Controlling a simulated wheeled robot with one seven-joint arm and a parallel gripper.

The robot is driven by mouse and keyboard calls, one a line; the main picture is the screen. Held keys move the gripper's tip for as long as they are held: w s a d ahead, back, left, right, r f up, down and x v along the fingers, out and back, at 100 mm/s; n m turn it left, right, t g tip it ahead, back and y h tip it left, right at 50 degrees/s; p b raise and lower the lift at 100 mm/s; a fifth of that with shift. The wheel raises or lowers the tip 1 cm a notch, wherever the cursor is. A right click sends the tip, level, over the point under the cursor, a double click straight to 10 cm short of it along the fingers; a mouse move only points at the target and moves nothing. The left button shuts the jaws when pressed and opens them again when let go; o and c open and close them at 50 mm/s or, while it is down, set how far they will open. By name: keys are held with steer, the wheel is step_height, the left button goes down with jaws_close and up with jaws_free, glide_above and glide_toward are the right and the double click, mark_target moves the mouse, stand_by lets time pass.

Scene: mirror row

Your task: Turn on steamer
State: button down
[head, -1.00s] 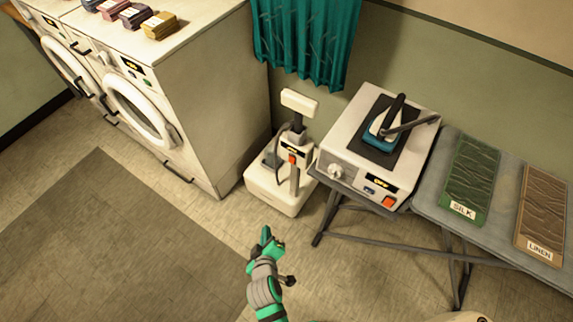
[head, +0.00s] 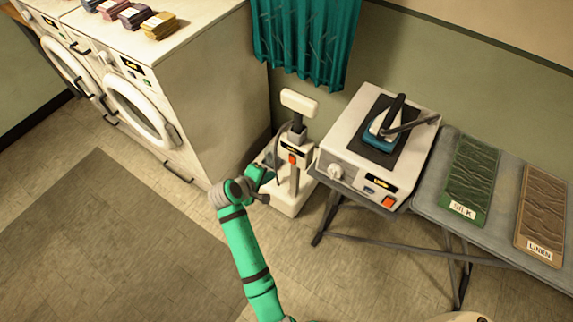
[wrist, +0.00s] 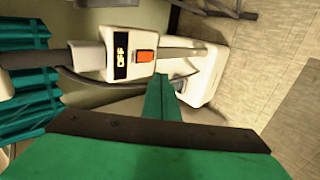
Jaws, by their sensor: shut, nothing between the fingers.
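The white steamer (head: 283,195) stands on the floor between the washers and the ironing table, with a post, a head on top and a small control panel (head: 296,150). In the wrist view the panel (wrist: 121,62) has a dark display reading OFF and an orange-red switch (wrist: 146,56). My green gripper (head: 266,176) is shut and empty, in front of the steamer's base and left of its post in the head view. In the wrist view its fingertips (wrist: 163,84) lie just below and right of the switch. I cannot tell whether they touch the steamer.
A press unit (head: 350,166) with an iron and its own red switch (head: 388,202) stands to the right. The table (head: 428,203) holds silk and linen pieces. White washers (head: 215,95) stand left; a teal curtain (head: 305,40) hangs behind. Floor in front is clear.

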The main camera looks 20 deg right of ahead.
glide_toward(291, 163)
step_height(291, 163, down, 3)
steer(key=shift+w+d+f, duration=0.2)
steer(key=shift+w+d, duration=0.45)
steer(key=shift+d, duration=0.15)
steer(key=shift+w+d+f, duration=0.2)
steer(key=shift+w+d, duration=0.4)
steer(key=shift+d, duration=0.25)
